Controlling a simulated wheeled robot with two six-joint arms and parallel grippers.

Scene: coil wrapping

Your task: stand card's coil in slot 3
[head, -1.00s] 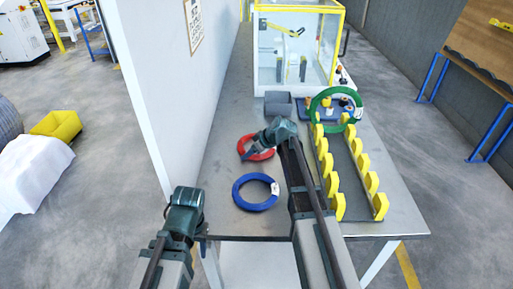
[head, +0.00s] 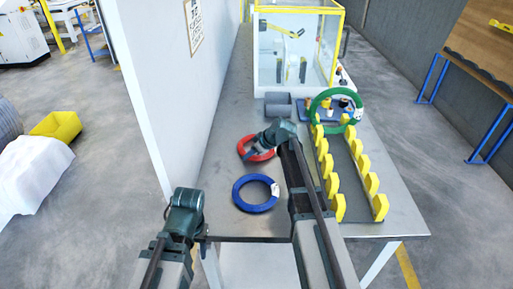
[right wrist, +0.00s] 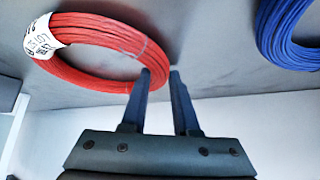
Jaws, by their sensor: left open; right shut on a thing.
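A red coil (head: 242,151) lies flat on the table. My right gripper (head: 249,154) is at its near left side, shut on its rim. In the right wrist view the two fingers (right wrist: 160,74) pinch the edge of the red coil (right wrist: 88,74), which carries a white printed tag. A blue coil (head: 237,194) with a white tag lies flat nearer the front. A green coil (head: 317,102) stands upright at the far end of the rack (head: 350,182) with yellow prongs. A card (head: 194,24) hangs on the white wall, too small to read. My left gripper (head: 204,236) is open and empty by the table's front left edge.
A grey bin (head: 278,107) and a blue tray (head: 368,112) stand toward the back. A yellow-framed glazed cell (head: 297,52) is behind them. The white wall (head: 150,80) borders the table on the left. The nearer rack slots are empty.

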